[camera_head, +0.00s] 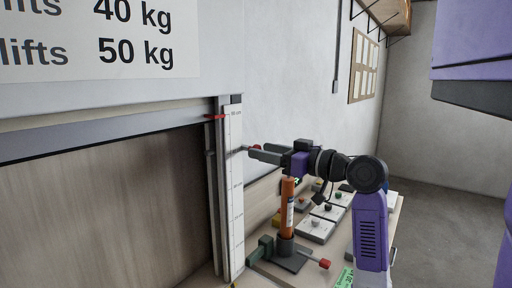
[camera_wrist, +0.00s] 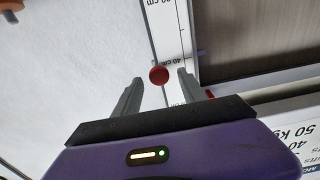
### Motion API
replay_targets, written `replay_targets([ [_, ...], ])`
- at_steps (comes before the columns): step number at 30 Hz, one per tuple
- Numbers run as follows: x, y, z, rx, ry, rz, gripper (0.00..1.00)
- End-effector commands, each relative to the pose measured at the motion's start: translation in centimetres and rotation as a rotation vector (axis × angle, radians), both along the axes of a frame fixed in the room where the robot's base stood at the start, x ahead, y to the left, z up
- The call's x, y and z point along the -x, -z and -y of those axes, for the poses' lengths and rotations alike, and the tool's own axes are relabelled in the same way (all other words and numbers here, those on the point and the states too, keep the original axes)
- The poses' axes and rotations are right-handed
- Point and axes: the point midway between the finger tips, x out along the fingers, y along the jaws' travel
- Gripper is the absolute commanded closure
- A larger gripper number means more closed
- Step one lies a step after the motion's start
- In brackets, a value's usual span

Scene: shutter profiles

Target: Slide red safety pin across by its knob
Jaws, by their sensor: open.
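The red knob (camera_wrist: 159,75) of the safety pin shows in the wrist view as a round red ball in front of the white scale strip. My gripper (camera_wrist: 160,82) is open, with one grey finger on each side of the knob. Whether either finger touches it I cannot tell. The pin's shaft is mostly hidden by the knob and fingers.
The white scale strip (camera_head: 235,190) runs up the rail beside the wooden shutter (camera_head: 110,210). A red pointer (camera_head: 215,117) sits near its top. Below my arm, an orange cylinder (camera_head: 287,207) stands on a dark base with a red-knobbed lever (camera_head: 324,263). Several button boxes (camera_head: 315,229) lie behind it.

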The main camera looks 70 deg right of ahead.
Motion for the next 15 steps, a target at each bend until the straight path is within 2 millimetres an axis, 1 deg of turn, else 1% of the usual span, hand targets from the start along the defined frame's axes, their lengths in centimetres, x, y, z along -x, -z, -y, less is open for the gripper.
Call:
replay_targets([
  [1, -0.8, -0.2, 0.1, 0.000, -0.003, -0.002, 0.51],
  [6, -2.5, -0.1, 0.5, 0.001, -0.001, 0.000, 0.51],
  [10, -3.0, 0.0, 0.7, 0.001, 0.000, 0.000, 0.51],
  [15, -3.0, 0.0, 0.7, 0.001, 0.001, 0.001, 0.51],
])
